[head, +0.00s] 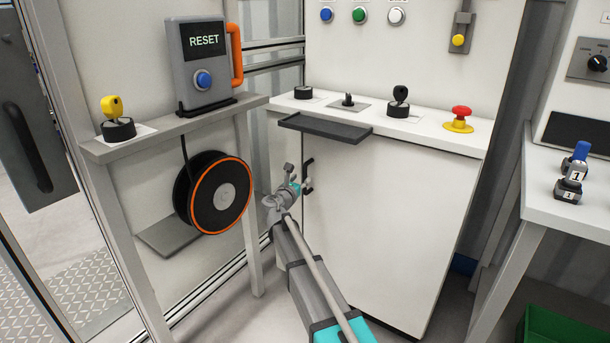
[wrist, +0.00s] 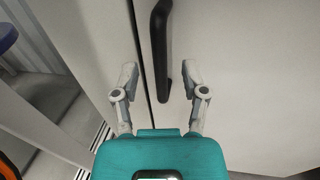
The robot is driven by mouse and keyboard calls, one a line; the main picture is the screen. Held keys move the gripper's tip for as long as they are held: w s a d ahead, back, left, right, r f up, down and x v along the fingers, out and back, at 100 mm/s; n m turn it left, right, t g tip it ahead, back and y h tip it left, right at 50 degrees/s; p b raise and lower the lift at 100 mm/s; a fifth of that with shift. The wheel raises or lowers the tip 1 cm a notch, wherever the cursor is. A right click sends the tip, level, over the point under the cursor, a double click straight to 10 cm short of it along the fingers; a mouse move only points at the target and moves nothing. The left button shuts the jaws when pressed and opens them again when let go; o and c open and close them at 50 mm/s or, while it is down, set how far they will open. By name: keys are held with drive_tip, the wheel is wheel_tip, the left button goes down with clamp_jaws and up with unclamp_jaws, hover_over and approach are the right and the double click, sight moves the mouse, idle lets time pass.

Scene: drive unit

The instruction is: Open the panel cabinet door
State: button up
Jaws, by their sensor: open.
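The panel cabinet door (head: 385,230) is the white front below the control ledge, and it looks shut. Its black handle (head: 308,175) is upright at the door's left edge. In the wrist view the handle (wrist: 161,50) stands in front of the fingers, close to the seam at the door's edge. My gripper (head: 285,190) is at the door's left side by the handle. In the wrist view my gripper (wrist: 159,82) is open, one finger on each side of the handle's line. The handle's lower end reaches between the fingertips, and neither finger visibly touches it.
A dark tray (head: 325,128) juts out above the door. A red emergency button (head: 459,119) and keys sit on the ledge. A cable reel (head: 212,192) and a small shelf stand left of my gripper. A white table (head: 565,210) is at the right. Floor shows in front.

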sight(304, 175)
drive_tip(key=shift+x, duration=2.15)
clamp_jaws()
